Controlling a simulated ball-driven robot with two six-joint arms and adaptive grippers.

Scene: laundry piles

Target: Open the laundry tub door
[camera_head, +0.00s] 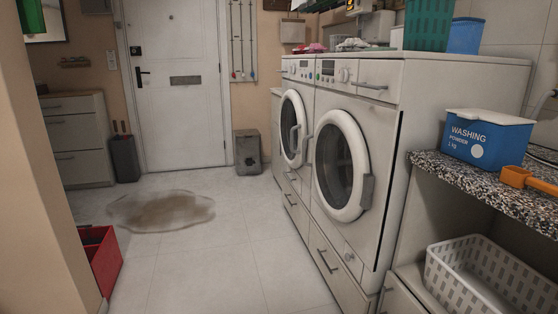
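Two white front-loading laundry machines stand side by side along the right. The nearer machine has a round door (341,166) with a white ring and dark glass, and it looks shut. Its grey handle (367,191) is on the right side of the ring. The farther machine's round door (293,128) also looks shut, with a grey handle (294,138) on it. Neither of my grippers shows in the head view.
A speckled counter (480,184) at the right holds a blue washing powder box (487,137) and an orange scoop (527,180). A white basket (480,272) sits below. A brown puddle (161,211) lies on the tiled floor. A red bin (104,262) stands left. The floor before the machines is clear.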

